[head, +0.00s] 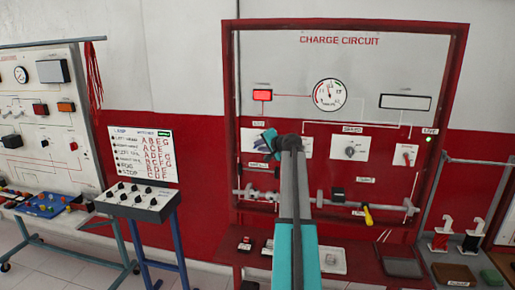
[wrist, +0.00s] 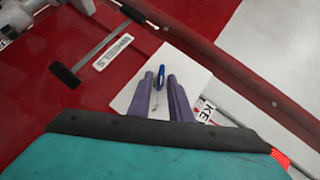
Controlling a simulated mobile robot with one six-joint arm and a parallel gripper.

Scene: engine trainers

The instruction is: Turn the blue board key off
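The blue key (wrist: 159,77) is a small blue bar on a white plate (wrist: 190,62) in the wrist view. It points nearly up and down in that picture, leaning slightly. My gripper (wrist: 161,82) has its two purple fingers apart, with the key seen in the gap near their tips. I cannot tell whether the fingertips reach around the key or stop short of it; no contact shows.
To the right on the board are a grey selector (head: 350,149) and a red key (head: 405,154). Below runs a metal bar (head: 372,206) with a yellow-handled tool (head: 368,216). A black-handled lever (wrist: 90,58) is near my gripper in the wrist view. The board's raised frame borders it.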

